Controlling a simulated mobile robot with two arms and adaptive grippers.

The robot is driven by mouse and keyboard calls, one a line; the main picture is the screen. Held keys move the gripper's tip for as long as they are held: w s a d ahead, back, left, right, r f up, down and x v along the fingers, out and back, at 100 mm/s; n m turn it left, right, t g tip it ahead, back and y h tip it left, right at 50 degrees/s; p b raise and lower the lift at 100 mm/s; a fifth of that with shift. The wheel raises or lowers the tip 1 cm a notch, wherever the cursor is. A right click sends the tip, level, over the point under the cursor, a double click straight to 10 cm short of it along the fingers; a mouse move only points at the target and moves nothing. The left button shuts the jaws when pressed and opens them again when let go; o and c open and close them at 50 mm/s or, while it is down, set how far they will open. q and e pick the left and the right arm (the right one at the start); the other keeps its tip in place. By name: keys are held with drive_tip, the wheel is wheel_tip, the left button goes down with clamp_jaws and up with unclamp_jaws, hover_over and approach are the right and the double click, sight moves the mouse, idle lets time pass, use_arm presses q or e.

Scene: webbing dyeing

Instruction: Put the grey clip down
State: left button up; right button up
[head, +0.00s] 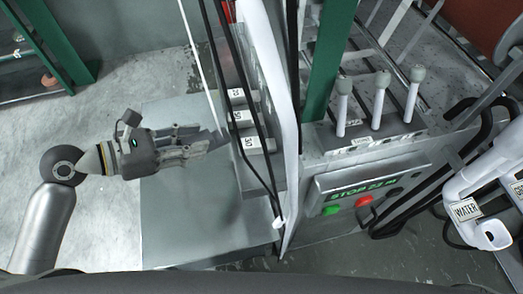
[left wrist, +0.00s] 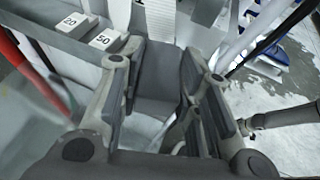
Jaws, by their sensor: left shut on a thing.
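My left gripper (head: 205,140) reaches in from the left above a grey table. Its fingers point right, toward the rack of labelled blocks. In the left wrist view my left gripper (left wrist: 157,95) is closed on a plain grey piece, which I take to be the grey clip (left wrist: 155,83), between its two finger pads. In the head view the clip is hard to tell from the grey fingers. No contact between the clip and a surface can be made out. My right gripper is not in view.
The grey table (head: 185,215) has a bare top below the gripper. A rack with numbered blocks (head: 250,143) stands just right of the fingertips, with cables hanging before it. Further right are a control panel (head: 362,187), levers (head: 378,100) and a pipe labelled WATER (head: 467,190).

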use_arm(q)
drive_tip(key=s+d+r+m+g+h+p, duration=0.1)
drive_tip(key=s+d+r+m+g+p, duration=0.1)
drive_tip(key=s+d+r+p, duration=0.3)
drive_tip(key=s+d+r+m+g+p, duration=0.1)
drive_tip(key=s+d+p, duration=0.2)
drive_tip(key=s+d, duration=0.5)
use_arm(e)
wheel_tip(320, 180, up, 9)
use_arm(q)
drive_tip(key=shift+g, duration=0.3)
drive_tip(key=w+f+b, duration=0.2)
drive_tip(key=w+f, duration=0.2)
drive_tip(key=w+a+f+b, duration=0.1)
drive_tip(key=w+f+b, duration=0.1)
drive_tip(key=w+f, duration=0.2)
drive_tip(key=w+f+b, duration=0.2)
drive_tip(key=w+f, duration=0.2)
drive_tip(key=w, duration=0.1)
drive_tip(key=shift+w+a+f, duration=0.25)
drive_tip(key=shift+w+a, duration=0.1)
drive_tip(key=shift+f, duration=0.4)
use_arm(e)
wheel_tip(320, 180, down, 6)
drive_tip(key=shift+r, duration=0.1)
use_arm(q)
drive_tip(key=shift+f, duration=0.2)
drive_tip(key=shift+f, duration=0.35)
